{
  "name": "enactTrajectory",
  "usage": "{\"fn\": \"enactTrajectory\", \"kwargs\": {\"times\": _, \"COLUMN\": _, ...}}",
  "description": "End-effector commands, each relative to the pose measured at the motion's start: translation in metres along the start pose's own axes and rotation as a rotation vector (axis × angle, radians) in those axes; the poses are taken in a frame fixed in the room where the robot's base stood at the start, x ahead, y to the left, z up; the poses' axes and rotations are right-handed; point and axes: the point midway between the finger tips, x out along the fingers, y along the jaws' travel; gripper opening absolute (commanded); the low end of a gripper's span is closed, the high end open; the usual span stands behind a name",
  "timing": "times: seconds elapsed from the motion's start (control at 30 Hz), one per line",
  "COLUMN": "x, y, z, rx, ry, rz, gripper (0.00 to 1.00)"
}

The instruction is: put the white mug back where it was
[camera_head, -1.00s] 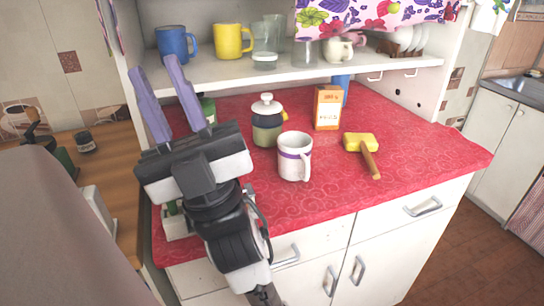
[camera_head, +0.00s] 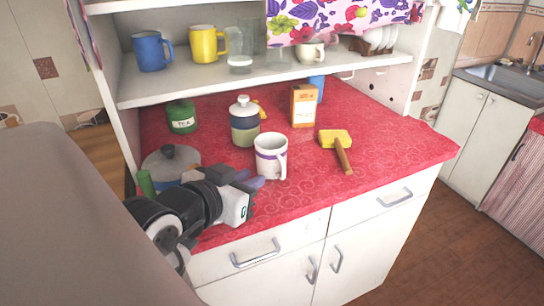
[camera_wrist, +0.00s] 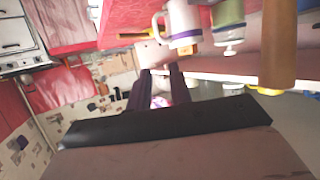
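The white mug (camera_head: 268,160) with a purple band stands upright on the red-covered counter (camera_head: 330,187), its handle to the right. It shows upside down near the top of the wrist view (camera_wrist: 184,20). My gripper (camera_head: 254,181) is low over the counter's front, just in front of the mug, with its purple fingers pointing towards the right. In the wrist view the two fingers (camera_wrist: 162,72) are apart with nothing held between them. Whether a fingertip touches the mug cannot be told.
A lidded canister (camera_head: 244,122), an orange carton (camera_head: 304,106) and a yellow-headed mallet (camera_head: 336,138) stand or lie around the mug. A grey-lidded pot (camera_head: 170,160) and green tin (camera_head: 182,117) are at left. The shelf (camera_head: 190,86) above bears a blue mug (camera_head: 149,52), yellow mug (camera_head: 205,44) and glasses.

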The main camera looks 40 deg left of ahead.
Motion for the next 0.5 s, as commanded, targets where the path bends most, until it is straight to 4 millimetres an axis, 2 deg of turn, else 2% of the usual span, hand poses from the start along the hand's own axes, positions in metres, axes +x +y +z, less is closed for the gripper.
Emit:
{"fn": "enactTrajectory", "kwargs": {"times": 0.13, "x": 0.011, "y": 0.003, "z": 0.008, "rx": 0.006, "ry": -0.042, "rz": 0.021, "gripper": 0.2}}
{"fn": "enactTrajectory", "kwargs": {"times": 0.4, "x": 0.063, "y": 0.003, "z": 0.01, "rx": 0.005, "ry": -0.04, "rz": 0.019, "gripper": 0.2}}
{"fn": "enactTrajectory", "kwargs": {"times": 0.5, "x": 0.076, "y": 0.003, "z": 0.011, "rx": 0.005, "ry": -0.038, "rz": 0.017, "gripper": 0.2}}
